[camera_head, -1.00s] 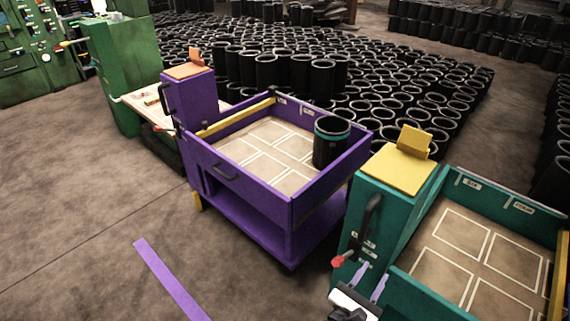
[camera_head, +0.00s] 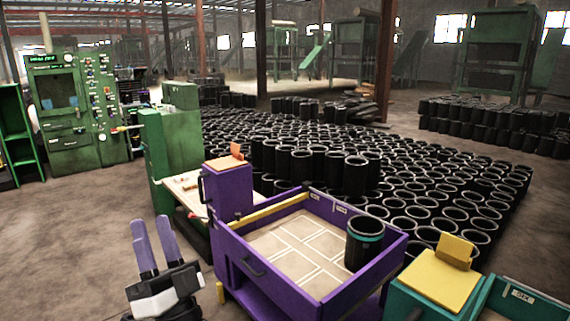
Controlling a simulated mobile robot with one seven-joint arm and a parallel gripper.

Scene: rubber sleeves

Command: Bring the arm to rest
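My gripper (camera_head: 155,246) is in the lower left of the head view, its two purple fingers pointing up. The fingers stand slightly apart with nothing between them. It is in front of the purple cart (camera_head: 300,295) and to its left, apart from it as far as I can see. One black sleeve with a teal band (camera_head: 364,247) stands upright in the right corner of the purple cart's tray. The rest of my arm is mostly below the frame.
A teal cart with a yellow top (camera_head: 436,275) is at the lower right. A green cabinet (camera_head: 172,140) and a control machine (camera_head: 75,105) stand at the left. Many black sleeves (camera_head: 420,180) cover the floor behind the carts. Bare floor (camera_head: 70,235) lies at the left.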

